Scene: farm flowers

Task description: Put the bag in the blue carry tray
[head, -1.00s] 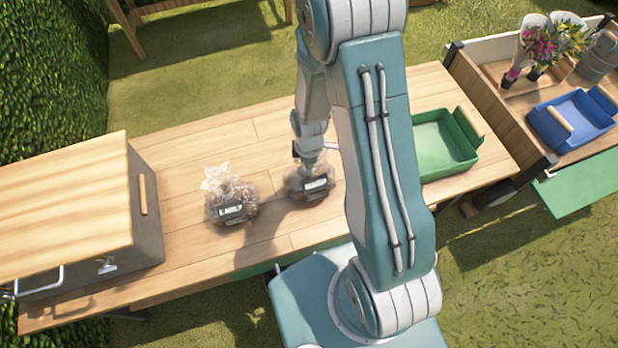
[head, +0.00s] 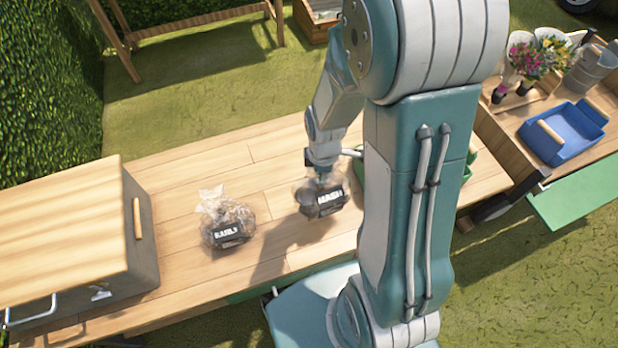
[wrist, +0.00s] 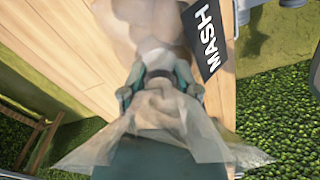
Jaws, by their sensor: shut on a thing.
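A clear bag with a black MASH label (head: 324,203) is held in my gripper (head: 324,176), which is shut on its gathered neck. In the wrist view the bag (wrist: 150,35) fills the middle, its loose top spread around my gripper (wrist: 160,90). The bag appears raised above the wooden table, with a shadow to its lower left. The blue carry tray (head: 572,142), with wooden handles, sits at the right on a wooden cart. It is empty and well apart from my gripper.
A second labelled bag (head: 226,222) stands on the table (head: 180,180) to the left. A large wooden-lidded box (head: 68,225) is at the far left. A green tray (head: 470,160) is mostly hidden behind my arm. Flowers (head: 538,58) and a metal can (head: 594,68) stand behind the blue tray.

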